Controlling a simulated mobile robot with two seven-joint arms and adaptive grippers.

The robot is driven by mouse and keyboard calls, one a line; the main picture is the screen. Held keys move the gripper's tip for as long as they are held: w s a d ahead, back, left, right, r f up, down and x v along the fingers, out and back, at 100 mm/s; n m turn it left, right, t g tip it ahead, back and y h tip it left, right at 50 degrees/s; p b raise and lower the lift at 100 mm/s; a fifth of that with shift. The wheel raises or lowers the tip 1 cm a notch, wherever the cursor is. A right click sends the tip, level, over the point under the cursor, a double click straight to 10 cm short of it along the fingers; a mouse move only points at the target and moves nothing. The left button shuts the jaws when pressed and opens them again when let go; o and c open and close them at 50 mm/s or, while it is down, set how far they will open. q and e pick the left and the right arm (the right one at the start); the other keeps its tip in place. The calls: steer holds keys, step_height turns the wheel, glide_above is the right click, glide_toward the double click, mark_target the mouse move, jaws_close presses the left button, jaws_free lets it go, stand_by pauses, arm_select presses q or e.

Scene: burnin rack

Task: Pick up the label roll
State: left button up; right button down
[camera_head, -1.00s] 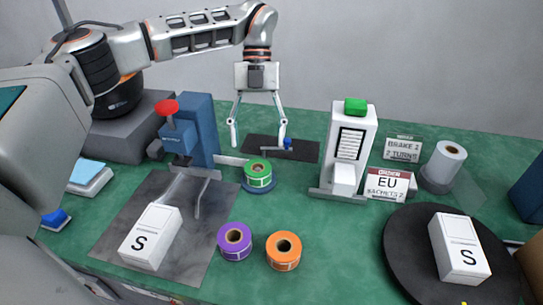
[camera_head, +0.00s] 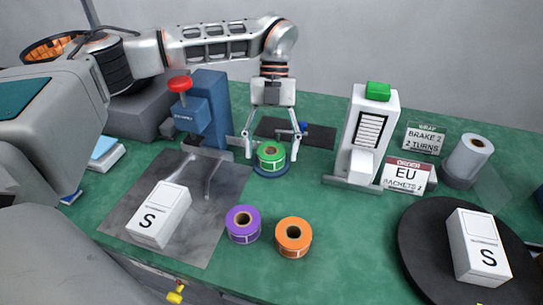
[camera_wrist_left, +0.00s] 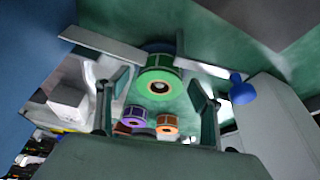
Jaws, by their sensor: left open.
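Three label rolls are in view. The green label roll (camera_head: 271,162) sits on a round blue base (camera_head: 272,172) near the middle of the bench. The purple roll (camera_head: 243,229) and the orange roll (camera_head: 293,242) stand on the bench in front of it. My left gripper (camera_head: 271,154) is open, with a fingertip at either side of the green roll and just behind it in the head view. In the left wrist view, the green roll (camera_wrist_left: 159,88) shows between the spread fingers (camera_wrist_left: 157,112), which look clear of it. My right gripper is out of view.
A blue press with a red knob (camera_head: 205,110) stands left of the gripper. A white dispenser with a green top (camera_head: 372,130) stands to the right. White S boxes (camera_head: 160,216) lie on a grey mat (camera_head: 215,225) and a black disc (camera_head: 425,265). A dark pad (camera_head: 318,136) lies behind the gripper.

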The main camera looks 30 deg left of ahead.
arm_select(q)
steer(key=c, duration=1.2)
steer(key=shift+c, duration=0.2)
